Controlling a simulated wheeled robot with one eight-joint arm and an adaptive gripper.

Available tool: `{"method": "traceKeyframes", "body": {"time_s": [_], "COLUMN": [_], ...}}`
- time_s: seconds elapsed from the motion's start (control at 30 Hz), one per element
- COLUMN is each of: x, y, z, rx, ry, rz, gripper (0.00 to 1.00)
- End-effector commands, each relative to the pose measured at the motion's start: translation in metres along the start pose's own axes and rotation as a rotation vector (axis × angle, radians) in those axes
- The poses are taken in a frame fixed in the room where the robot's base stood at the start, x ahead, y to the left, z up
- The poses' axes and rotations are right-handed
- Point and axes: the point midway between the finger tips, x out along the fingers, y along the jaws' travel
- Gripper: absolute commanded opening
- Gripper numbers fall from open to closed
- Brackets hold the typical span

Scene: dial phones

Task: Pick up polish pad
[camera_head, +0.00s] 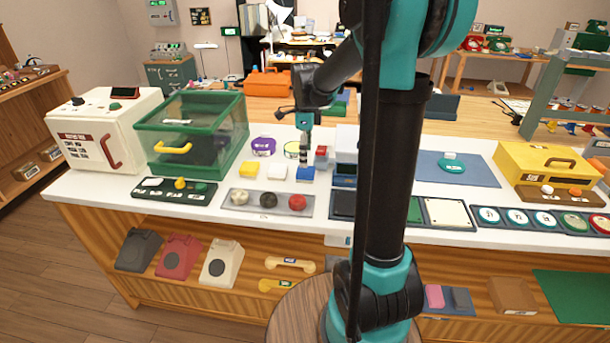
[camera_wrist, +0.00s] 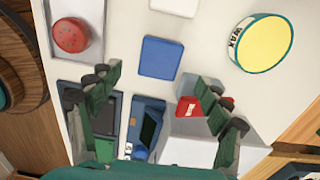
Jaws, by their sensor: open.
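A row of small pads lies on the white counter: a yellow pad (camera_head: 249,170), a white pad (camera_head: 277,171) and a blue pad (camera_head: 305,174). I cannot read which one is the polish pad. In the wrist view the blue pad (camera_wrist: 161,57) lies flat just beyond my fingertips, and the white pad (camera_wrist: 178,6) is cut off at the top edge. My gripper (camera_wrist: 157,88) is open and empty, its two dark green fingers spread apart. In the head view my gripper (camera_head: 305,148) points down above the blue pad.
A wax tin (camera_wrist: 263,42) stands right of the blue pad. A red ball (camera_wrist: 71,35) sits in a tray to the left. A red block (camera_wrist: 187,107) and a blue device (camera_wrist: 146,128) are between and below the fingers. A green case (camera_head: 192,135) stands farther left.

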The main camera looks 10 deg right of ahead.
Motion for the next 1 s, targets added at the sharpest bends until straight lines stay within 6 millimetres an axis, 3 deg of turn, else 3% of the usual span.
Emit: {"method": "traceKeyframes", "body": {"time_s": [0.33, 0.63, 0.93, 1.0], "x": [0.029, 0.067, 0.071, 0.071], "y": [-0.001, 0.000, 0.000, 0.000], "z": [0.000, 0.000, 0.000, 0.000], "rx": [-0.001, -0.001, -0.001, -0.001], "ry": [0.000, 0.000, 0.000, 0.000], "rz": [0.000, 0.000, 0.000, 0.000], "gripper": [0.78, 0.78, 0.78, 0.70]}}
